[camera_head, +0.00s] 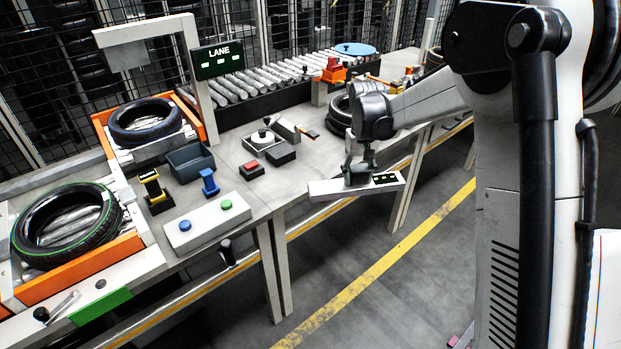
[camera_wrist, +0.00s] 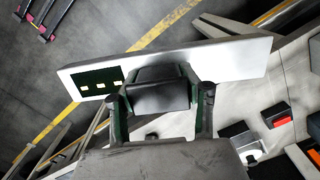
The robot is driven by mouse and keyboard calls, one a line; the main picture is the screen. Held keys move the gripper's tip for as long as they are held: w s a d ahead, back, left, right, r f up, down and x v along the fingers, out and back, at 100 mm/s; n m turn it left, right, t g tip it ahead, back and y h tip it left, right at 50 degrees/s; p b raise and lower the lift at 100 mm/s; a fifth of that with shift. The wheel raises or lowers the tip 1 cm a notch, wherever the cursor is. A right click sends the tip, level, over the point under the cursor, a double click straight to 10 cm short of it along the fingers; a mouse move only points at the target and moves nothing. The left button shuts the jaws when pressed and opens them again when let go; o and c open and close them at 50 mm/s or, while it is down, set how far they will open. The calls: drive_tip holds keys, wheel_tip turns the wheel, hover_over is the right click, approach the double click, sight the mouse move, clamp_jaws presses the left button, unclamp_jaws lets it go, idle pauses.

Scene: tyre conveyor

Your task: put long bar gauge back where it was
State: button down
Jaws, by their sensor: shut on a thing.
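The long bar gauge (camera_head: 333,189) is a pale, long, flat bar with a dark panel bearing small light squares near one end. My gripper (camera_head: 360,172) is shut on it near its middle, by a dark block. The bar is held out past the front edge of the table, over the floor. In the wrist view, the bar (camera_wrist: 222,57) runs across the picture, slightly tilted, with its dark green panel on the left. Both fingers of my gripper (camera_wrist: 160,105) are on the sides of the dark block, which hides part of the bar.
The grey table (camera_head: 330,152) holds a red button box (camera_head: 252,169), a dark box (camera_head: 281,154), a white-based device (camera_head: 262,140) and a button panel (camera_head: 208,226). A dark bin (camera_head: 190,162) and tyres (camera_head: 68,226) are at left. A roller conveyor (camera_head: 260,80) lies behind.

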drive_tip(key=w+a+r+n+b, duration=0.1)
drive_tip(key=w+a+n, duration=0.35)
drive_tip(key=a, duration=0.95)
drive_tip(key=w+a+r+n+b, duration=0.1)
drive_tip(key=w+a+r, duration=0.1)
drive_tip(key=w+a, duration=0.85)
drive_tip(key=shift+g+h, duration=0.3)
drive_tip(key=d+f, duration=0.4)
drive_tip(key=d, duration=0.1)
drive_tip(key=d+f, duration=0.3)
drive_tip(key=shift+w+d, duration=0.1)
drive_tip(key=shift+d, duration=0.1)
drive_tip(key=shift+f, duration=2)
drive_tip(key=shift+f, duration=0.2)
drive_tip(key=c, duration=1)
unclamp_jaws()
drive_tip(key=shift+c, duration=0.2)
